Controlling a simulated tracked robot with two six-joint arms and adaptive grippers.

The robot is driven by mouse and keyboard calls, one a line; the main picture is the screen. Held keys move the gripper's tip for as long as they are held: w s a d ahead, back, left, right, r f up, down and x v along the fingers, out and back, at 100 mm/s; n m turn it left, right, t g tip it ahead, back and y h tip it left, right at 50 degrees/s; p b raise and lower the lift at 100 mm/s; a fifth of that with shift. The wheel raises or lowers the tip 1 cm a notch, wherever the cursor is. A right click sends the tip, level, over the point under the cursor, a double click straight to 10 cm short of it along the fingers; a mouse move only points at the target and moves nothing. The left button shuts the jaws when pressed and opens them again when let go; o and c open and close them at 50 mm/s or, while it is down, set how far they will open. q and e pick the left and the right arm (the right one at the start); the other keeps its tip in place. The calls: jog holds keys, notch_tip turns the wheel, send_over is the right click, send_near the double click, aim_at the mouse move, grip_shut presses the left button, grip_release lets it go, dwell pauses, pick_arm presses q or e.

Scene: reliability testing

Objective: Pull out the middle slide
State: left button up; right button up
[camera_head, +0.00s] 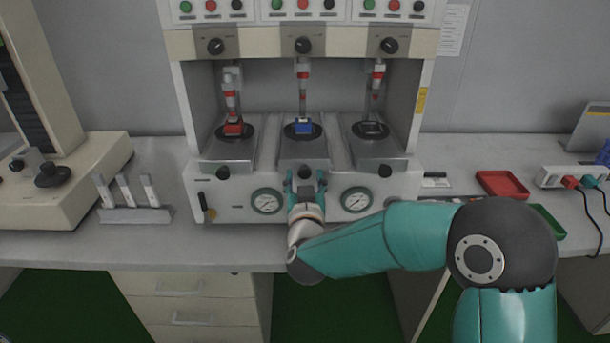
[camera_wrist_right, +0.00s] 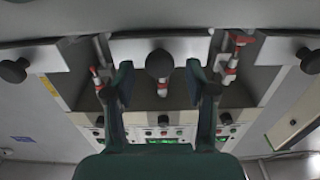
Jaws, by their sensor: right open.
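The middle slide (camera_head: 303,150) is a grey metal tray in the centre bay of the test machine, with a blue block (camera_head: 303,128) on a dark round pad. Its round black front knob (camera_head: 304,172) faces me. My right gripper (camera_head: 305,179) is in front of this slide, open, its fingers to either side of the knob. In the right wrist view, which is upside down, the knob (camera_wrist_right: 159,63) appears between the two open fingers (camera_wrist_right: 158,78), with a gap on each side. My left gripper is not in view.
The left slide (camera_head: 231,150) with a red block and the right slide (camera_head: 376,150) with a dark block stand beside the middle one. Two gauges (camera_head: 267,201) are on the front panel below. A red tray (camera_head: 502,184) lies at right.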

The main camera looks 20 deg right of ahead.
jog(key=shift+w+d, duration=0.1)
jog(key=shift+w, duration=0.3)
jog(key=shift+c, duration=0.2)
grip_shut()
